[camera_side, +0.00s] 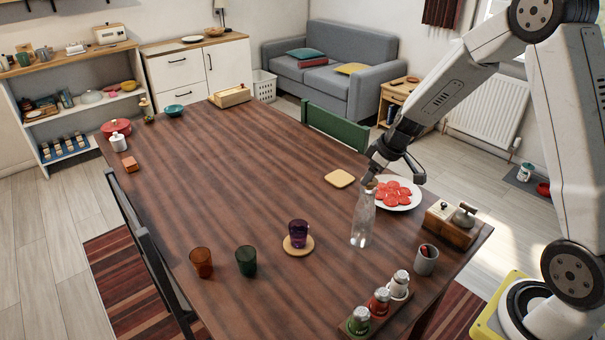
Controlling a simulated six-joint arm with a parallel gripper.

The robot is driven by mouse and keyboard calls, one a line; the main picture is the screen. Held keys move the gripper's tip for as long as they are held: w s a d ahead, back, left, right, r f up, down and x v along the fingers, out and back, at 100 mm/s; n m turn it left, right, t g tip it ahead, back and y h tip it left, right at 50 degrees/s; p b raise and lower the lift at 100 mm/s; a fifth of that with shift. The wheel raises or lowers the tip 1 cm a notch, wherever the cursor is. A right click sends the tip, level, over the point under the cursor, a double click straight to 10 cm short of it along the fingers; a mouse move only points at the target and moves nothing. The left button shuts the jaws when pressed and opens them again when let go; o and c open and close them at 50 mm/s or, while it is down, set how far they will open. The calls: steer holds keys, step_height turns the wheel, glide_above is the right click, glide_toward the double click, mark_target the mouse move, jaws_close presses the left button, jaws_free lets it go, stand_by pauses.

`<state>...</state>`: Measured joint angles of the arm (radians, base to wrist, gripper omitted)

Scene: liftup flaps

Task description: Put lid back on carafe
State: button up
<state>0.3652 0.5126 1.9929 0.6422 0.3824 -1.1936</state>
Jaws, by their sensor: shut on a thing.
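The clear glass carafe (362,219) stands upright on the wooden table, right of the middle. My gripper (371,180) is directly above the carafe's neck. It is shut on the small brownish lid (371,186), which is mostly hidden by the fingers. The lid is at or just above the carafe's mouth; I cannot tell whether they touch.
A plate of red slices (397,194) is close to the right of the carafe. A wooden caddy (450,224), a grey cup (426,260) and a spice rack (376,306) stand nearer the right edge. A purple glass (298,233) is on a coaster to the left.

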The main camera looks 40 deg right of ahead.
stand_by(0.8)
steer(key=o, duration=1.2)
steer(key=shift+r, duration=0.2)
steer(key=shift+r, duration=3.3)
jaws_close()
steer(key=shift+f, duration=2.95)
